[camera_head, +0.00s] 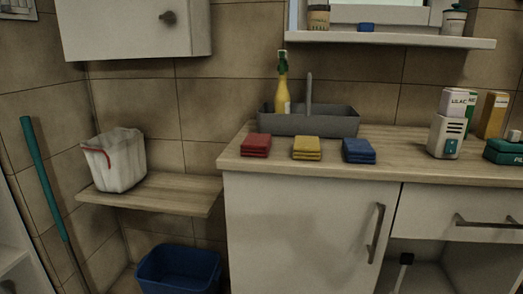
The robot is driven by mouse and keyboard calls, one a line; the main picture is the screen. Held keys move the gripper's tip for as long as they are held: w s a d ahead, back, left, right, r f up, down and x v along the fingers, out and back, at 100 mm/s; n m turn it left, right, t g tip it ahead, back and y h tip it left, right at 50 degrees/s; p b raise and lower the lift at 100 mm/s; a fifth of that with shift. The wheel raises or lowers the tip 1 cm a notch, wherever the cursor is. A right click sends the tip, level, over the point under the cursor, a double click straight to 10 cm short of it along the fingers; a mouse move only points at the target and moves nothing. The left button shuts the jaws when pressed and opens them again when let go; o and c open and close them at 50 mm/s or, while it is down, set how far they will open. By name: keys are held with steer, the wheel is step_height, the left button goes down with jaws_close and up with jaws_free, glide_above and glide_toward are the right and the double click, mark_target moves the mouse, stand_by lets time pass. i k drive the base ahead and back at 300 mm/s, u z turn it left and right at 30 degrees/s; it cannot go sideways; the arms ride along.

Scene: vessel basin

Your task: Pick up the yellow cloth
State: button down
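The yellow cloth (306,148) is a folded square stack lying flat near the front edge of the wooden counter. It sits between a folded red cloth (256,145) on its left and a folded blue cloth (358,150) on its right, with gaps on both sides. Nothing covers it. My gripper does not show in this view.
A shelf (390,40) overhangs the back. Boxes (458,104) and a white device (446,136) stand at right. A cabinet (300,225) is below.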

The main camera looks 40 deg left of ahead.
mark_target(306, 148)
steer(key=u, duration=1.5)
steer(key=k, duration=0.4)
steer(key=z, duration=0.45)
steer(key=i, duration=0.8)
steer(key=u, duration=0.45)
